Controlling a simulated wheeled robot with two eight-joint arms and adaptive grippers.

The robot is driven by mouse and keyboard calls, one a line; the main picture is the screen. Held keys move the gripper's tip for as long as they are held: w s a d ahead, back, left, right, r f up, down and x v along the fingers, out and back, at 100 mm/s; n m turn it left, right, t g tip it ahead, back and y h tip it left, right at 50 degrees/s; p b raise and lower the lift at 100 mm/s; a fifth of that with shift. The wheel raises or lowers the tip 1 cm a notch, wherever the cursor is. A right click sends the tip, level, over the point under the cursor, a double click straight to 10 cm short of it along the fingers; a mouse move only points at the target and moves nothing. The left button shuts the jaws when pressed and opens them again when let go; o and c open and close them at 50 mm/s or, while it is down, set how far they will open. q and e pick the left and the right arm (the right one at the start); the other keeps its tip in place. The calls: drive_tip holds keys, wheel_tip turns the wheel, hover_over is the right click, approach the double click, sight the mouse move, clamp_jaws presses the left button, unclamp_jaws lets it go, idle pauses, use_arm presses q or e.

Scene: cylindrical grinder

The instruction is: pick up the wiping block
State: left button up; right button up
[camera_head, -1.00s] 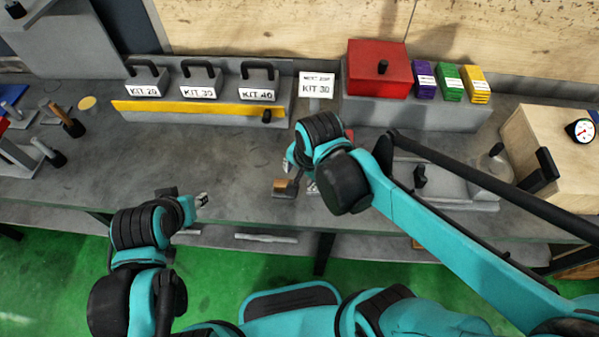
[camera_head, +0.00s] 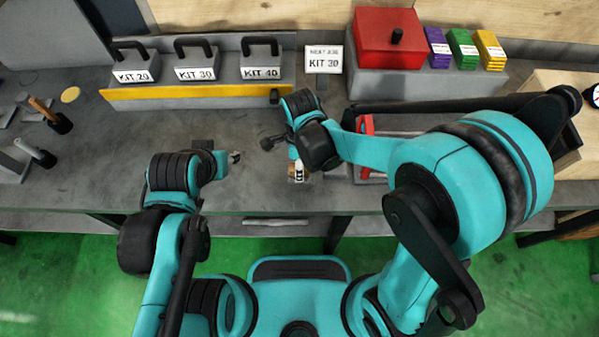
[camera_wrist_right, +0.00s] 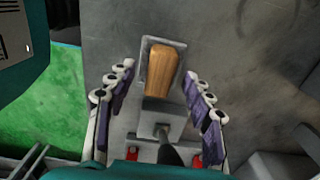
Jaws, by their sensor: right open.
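The wiping block looks to be the tan wooden block (camera_wrist_right: 165,70) in a grey tray-like holder (camera_wrist_right: 148,48) on the bench, in the right wrist view. My right gripper (camera_wrist_right: 160,76) is open, with one row of fingers on each side of the block and holder. Gaps show on both sides, so the fingers do not appear to touch the block. In the head view my right gripper (camera_head: 298,173) is over the bench's front part and mostly hides the block. My left gripper (camera_head: 235,157) hovers over the bench to the left; its fingers are too small to judge.
Several kit weights (camera_head: 196,62) stand behind a yellow strip (camera_head: 190,93). A red box (camera_head: 388,40) and coloured packs (camera_head: 463,50) sit at the back right. Hammer-like tools (camera_head: 48,115) lie at left. Bare bench (camera_head: 120,150) lies left of my left gripper.

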drive_tip(key=shift+f, duration=0.95)
drive_tip(key=shift+r, duration=0.1)
clamp_jaws()
drive_tip(key=shift+r, duration=0.15)
wheel_tip(320, 180, up, 18)
drive_tip(key=p, duration=0.6)
